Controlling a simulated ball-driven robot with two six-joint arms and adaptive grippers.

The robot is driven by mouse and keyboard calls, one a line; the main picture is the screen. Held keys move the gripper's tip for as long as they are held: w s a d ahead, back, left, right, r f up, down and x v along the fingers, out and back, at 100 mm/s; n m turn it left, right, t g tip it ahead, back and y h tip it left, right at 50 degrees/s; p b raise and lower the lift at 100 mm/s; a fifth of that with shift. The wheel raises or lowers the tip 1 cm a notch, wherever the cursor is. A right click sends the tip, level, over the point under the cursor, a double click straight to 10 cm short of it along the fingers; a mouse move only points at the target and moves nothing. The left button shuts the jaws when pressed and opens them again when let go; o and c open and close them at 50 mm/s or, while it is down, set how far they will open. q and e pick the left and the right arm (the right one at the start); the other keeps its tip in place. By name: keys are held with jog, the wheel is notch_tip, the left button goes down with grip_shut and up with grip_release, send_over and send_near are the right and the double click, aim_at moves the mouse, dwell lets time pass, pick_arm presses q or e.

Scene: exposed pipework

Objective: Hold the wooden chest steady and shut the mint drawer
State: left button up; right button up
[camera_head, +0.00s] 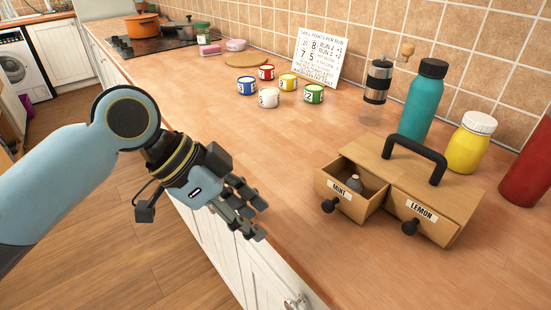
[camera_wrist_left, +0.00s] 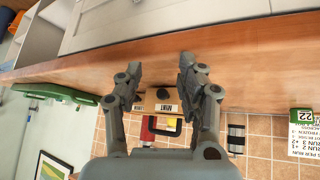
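The wooden chest (camera_head: 452,190) stands on the counter at the right of the head view, with a black carrying handle (camera_head: 416,152) on top. Its mint drawer (camera_head: 352,206), on the left, is pulled out and a small grey object (camera_head: 355,182) shows inside. The lemon drawer (camera_head: 424,222), on the right, looks shut. Each drawer has a black knob. My left gripper (camera_head: 257,215) is open and empty, left of the chest near the counter's front edge, apart from it. In the left wrist view, the mint drawer (camera_wrist_left: 150,104) shows beyond the spread fingers. My right gripper is out of view.
Behind the chest stand a teal bottle (camera_head: 424,100), a yellow jar (camera_head: 469,143), a red container (camera_head: 527,168) and a grinder (camera_head: 378,82). The counter (camera_head: 345,262) in front of the chest is clear.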

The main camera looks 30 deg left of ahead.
pick_arm(q)
jog(key=w+r+m+h, duration=0.2)
jog(key=w+r, duration=0.1)
jog(key=w+r+m+h, duration=0.1)
jog(key=w+r, duration=0.1)
jog(key=shift+d+r, duration=0.15)
jog(key=shift+d, duration=0.25)
jog(key=shift+r+m, duration=0.25)
jog(key=shift+m, duration=0.15)
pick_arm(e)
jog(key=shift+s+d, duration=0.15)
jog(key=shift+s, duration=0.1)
